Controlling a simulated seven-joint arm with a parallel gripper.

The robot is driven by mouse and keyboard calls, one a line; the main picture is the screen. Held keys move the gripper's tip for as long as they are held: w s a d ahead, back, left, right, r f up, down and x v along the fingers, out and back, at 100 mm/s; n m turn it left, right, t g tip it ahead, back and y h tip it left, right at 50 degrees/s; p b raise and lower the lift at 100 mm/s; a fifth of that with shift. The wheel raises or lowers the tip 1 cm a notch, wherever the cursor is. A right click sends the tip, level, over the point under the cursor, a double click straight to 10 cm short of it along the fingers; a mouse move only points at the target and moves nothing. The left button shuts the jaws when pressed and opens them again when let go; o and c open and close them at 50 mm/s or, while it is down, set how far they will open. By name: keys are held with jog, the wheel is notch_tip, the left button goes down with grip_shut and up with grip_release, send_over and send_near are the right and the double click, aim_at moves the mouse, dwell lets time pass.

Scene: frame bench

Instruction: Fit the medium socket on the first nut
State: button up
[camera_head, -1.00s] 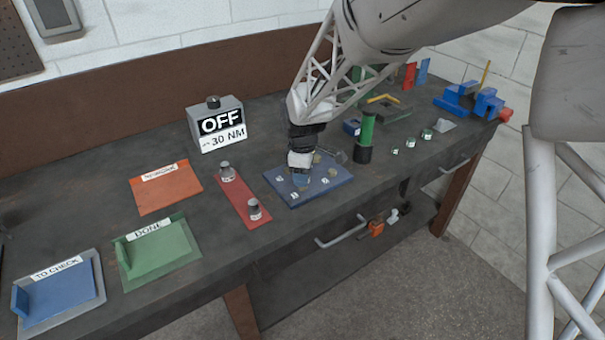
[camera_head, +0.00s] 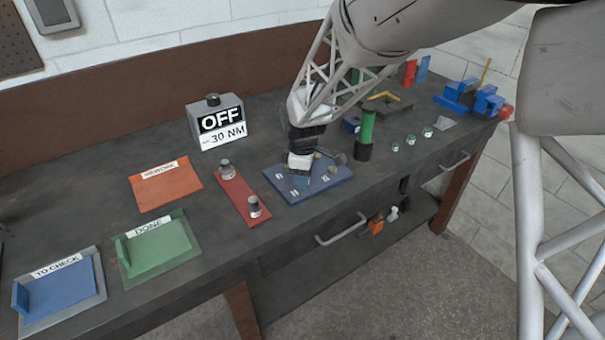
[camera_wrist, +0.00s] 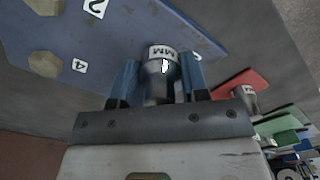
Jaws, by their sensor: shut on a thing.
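My gripper (camera_wrist: 163,80) is shut on a grey metal socket (camera_wrist: 158,85) with a white band marked "MM"; I take it as the medium socket. Its blue fingers stand on either side of it. In the head view my gripper (camera_head: 302,180) is low over the left front part of the blue nut plate (camera_head: 335,190), and the socket is hidden. The plate carries brass nuts and number labels. Two nuts (camera_wrist: 46,64) show beside labels 4 and 2 in the wrist view. The first nut is not visible, so I cannot tell whether the socket is around it.
A red rack (camera_head: 240,192) left of the plate holds two other sockets, with a bare middle. A black-and-green cylinder (camera_head: 366,135) stands right of the plate. A grey box (camera_head: 217,122) reading OFF and 30 NM stands behind. Coloured trays (camera_head: 160,250) lie left.

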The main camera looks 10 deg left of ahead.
jog(key=shift+f, duration=0.55)
jog(key=o, duration=1)
jog(key=shift+o, duration=0.2)
jog(key=shift+r, duration=0.15)
jog(key=shift+r, duration=3.75)
